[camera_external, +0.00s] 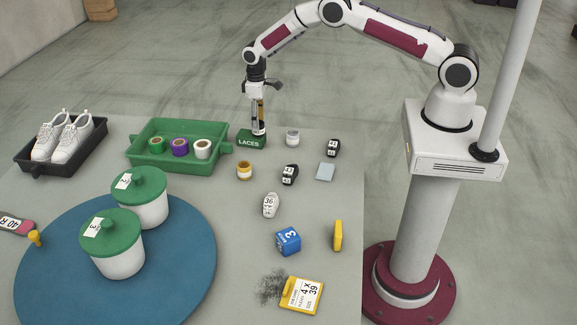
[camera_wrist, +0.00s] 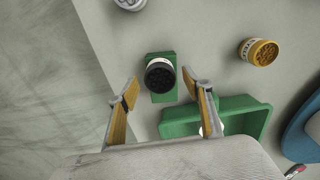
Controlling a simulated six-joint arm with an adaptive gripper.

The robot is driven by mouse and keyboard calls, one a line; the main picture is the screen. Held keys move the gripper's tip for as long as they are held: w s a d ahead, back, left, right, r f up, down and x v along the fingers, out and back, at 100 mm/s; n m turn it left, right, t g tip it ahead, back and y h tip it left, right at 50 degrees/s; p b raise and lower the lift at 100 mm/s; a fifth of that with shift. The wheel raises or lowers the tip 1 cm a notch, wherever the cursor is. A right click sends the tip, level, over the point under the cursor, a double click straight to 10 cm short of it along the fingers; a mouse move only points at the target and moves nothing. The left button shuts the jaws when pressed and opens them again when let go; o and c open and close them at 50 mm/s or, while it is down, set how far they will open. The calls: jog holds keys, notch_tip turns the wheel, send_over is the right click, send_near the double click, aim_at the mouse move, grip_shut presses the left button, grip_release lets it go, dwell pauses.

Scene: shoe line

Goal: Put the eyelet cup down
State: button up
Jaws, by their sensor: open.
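The eyelet cup, a small white-sided cup with a dark top, shows in the wrist view (camera_wrist: 160,76). It appears upright on top of the green LACES box (camera_external: 251,140), which also shows under it in the wrist view (camera_wrist: 163,97). My gripper (camera_external: 258,131) is down at the box in the external view and hides most of the cup there. In the wrist view my gripper (camera_wrist: 160,84) is open, with one finger on each side of the cup and visible gaps. Whether the fingertips reach around its full height cannot be told.
A yellow-banded cup (camera_external: 244,171), a white jar (camera_external: 292,139) and dark tagged items (camera_external: 290,174) are nearby. Green-lidded tubs (camera_external: 118,260) stand on a blue round mat (camera_external: 45,285).

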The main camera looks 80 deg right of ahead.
jog(key=shift+r, duration=2.75)
jog(key=shift+a+r, duration=0.15)
jog(key=shift+r, duration=0.45)
jog(key=s+a+r+t, duration=0.1)
jog(key=s+a+r, duration=0.3)
jog(key=r, duration=0.6)
jog(key=s+a+r+t, duration=0.1)
jog(key=s+a+r, duration=0.1)
jog(key=s+r, duration=0.6)
jog(key=s+a+r+t, duration=0.1)
jog(key=s+a+r, duration=0.2)
jog(key=r, duration=0.8)
jog(key=s+a+r+t, duration=0.1)
jog(key=s+a+r, duration=0.1)
jog(key=s, duration=1.1)
jog(key=s+a+r+t, duration=0.1)
jog(key=s+a, duration=0.3)
jog(key=s, duration=0.9)
jog(key=shift+s+a+r+t, duration=0.3)
jog(key=shift+s+a+r, duration=0.05)
jog(key=shift+r, duration=0.1)
